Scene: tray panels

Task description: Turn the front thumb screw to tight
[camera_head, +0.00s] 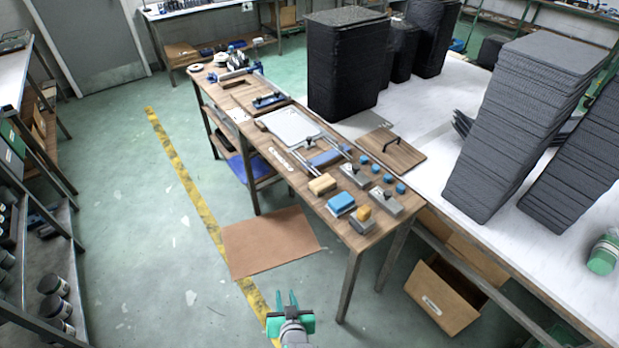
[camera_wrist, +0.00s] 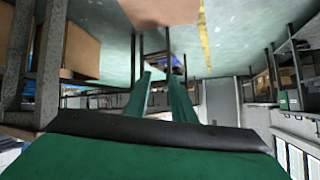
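My gripper (camera_head: 287,296) is in front of the workbench, low and left of its near end, over the floor. Its two green fingers stand apart with nothing between them; the wrist view also shows them (camera_wrist: 161,77) apart and empty. A light panel (camera_head: 291,127) lies on the bench. Beside its near side is a metal-barred fixture with a blue piece (camera_head: 325,158). Small dark fittings sit on its bars, too small to tell which is the front thumb screw or how tight it is. My gripper is well apart from the fixture.
Several blue knobs (camera_head: 388,179), grey blocks (camera_head: 383,201), a blue block (camera_head: 341,204) and a tan block (camera_head: 321,184) crowd the bench's near end. Tall black stacks (camera_head: 345,70) stand behind. A cardboard sheet (camera_head: 268,243) lies on the floor; an open box (camera_head: 440,300) is at right.

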